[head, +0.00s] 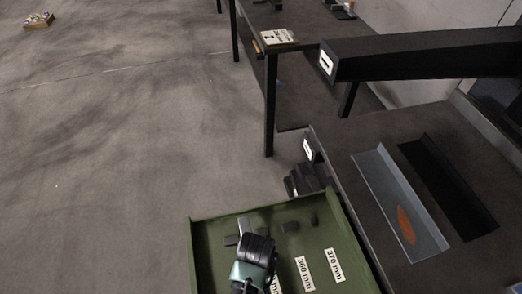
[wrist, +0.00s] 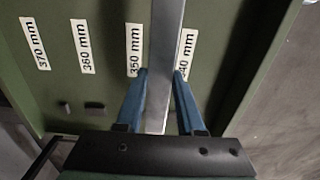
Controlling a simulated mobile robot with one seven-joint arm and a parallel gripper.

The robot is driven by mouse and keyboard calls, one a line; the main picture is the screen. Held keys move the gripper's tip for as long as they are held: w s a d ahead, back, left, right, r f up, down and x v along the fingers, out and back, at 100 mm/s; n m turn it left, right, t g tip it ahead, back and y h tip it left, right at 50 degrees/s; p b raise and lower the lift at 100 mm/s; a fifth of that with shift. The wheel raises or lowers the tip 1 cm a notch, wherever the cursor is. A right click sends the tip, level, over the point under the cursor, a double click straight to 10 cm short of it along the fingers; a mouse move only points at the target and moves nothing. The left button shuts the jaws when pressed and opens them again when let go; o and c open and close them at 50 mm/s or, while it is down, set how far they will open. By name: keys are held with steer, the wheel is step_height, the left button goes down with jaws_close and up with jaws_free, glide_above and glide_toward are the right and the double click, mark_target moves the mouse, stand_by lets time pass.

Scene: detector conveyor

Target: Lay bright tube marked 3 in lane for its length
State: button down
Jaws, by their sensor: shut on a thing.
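My gripper (wrist: 161,76) is shut on a bright, silvery straight tube (wrist: 167,30) in the wrist view. The tube runs up the picture between the 350 mm label (wrist: 135,50) and the partly covered 340 mm label (wrist: 185,54). No number 3 shows on the visible part of it. The green tray (wrist: 88,12) with the length labels lies below; I cannot tell whether the tube touches its floor. In the head view my gripper (head: 252,264) is over the green tray (head: 201,255), its fingertips and the tube not clearly visible.
Small dark blocks (head: 290,227) lie in the tray. Right of it, a dark table (head: 345,150) carries a grey angled trough (head: 385,188) with an orange patch and a black trough (head: 447,188). A dark beam (head: 430,55) juts in above.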

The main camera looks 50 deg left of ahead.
steer(key=shift+w+f+b, duration=0.1)
steer(key=shift+f+b, duration=0.55)
steer(key=shift+f, duration=2.8)
steer(key=c, duration=0.5)
jaws_free()
steer(key=shift+f, duration=0.15)
step_height(320, 180, up, 12)
steer(key=p, duration=0.2)
steer(key=shift+p, duration=0.3)
